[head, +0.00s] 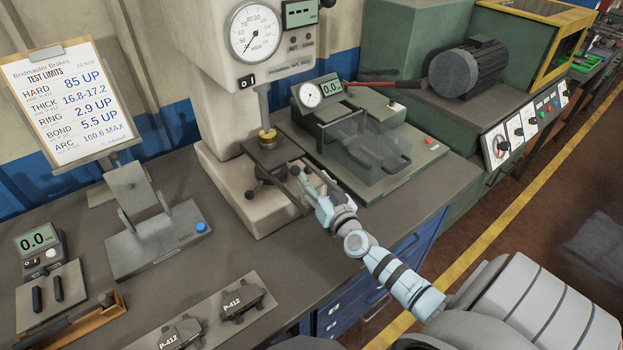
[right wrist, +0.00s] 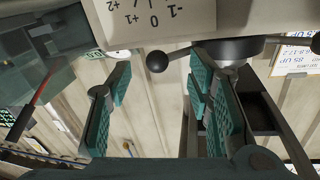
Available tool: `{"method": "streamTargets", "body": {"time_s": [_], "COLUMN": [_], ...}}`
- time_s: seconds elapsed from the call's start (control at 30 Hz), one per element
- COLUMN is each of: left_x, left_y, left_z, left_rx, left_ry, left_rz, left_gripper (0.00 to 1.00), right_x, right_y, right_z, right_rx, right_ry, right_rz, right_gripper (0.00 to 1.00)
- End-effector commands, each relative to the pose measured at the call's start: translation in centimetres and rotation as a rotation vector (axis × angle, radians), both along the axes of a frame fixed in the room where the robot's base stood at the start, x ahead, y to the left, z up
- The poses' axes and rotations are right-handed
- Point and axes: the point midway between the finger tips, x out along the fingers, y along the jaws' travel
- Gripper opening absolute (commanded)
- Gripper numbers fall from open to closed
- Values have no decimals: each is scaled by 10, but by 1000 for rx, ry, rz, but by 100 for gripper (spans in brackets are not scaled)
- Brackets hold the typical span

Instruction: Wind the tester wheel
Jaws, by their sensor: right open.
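The tester wheel (head: 268,180) is a dark hub with ball-ended spokes under the anvil of the tall beige hardness tester (head: 222,140). In the right wrist view its hub (right wrist: 226,50) is at upper right, and one black ball knob (right wrist: 157,62) shows between my fingers. My right gripper (head: 308,184) is at the wheel's right side, open, with its teal-padded fingers (right wrist: 158,90) apart on either side of that knob in the picture. I cannot tell whether a finger touches the knob or spoke. My left gripper is not in view.
A thickness gauge station (head: 370,150) with a clear guard stands right of the tester, close behind my right arm. The bench (head: 345,235) is clear near my forearm.

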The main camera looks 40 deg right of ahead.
Motion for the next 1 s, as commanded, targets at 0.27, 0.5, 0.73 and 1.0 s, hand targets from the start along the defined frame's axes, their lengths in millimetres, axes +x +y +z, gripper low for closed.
{"method": "streamTargets", "body": {"time_s": [0.27,0.5,0.73,1.0], "left_x": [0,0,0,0], "left_y": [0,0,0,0], "left_z": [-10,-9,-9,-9], "left_rx": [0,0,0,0], "left_ry": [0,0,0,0], "left_rz": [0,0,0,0], "left_gripper": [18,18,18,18], "right_x": [25,25,25,25], "right_y": [-5,-5,-6,-6], "right_z": [-1,0,0,1], "right_rx": [-1,0,-1,-1], "right_ry": [0,1,0,-2], "right_rz": [0,0,-1,0], "right_gripper": [47,43,7,0]}}
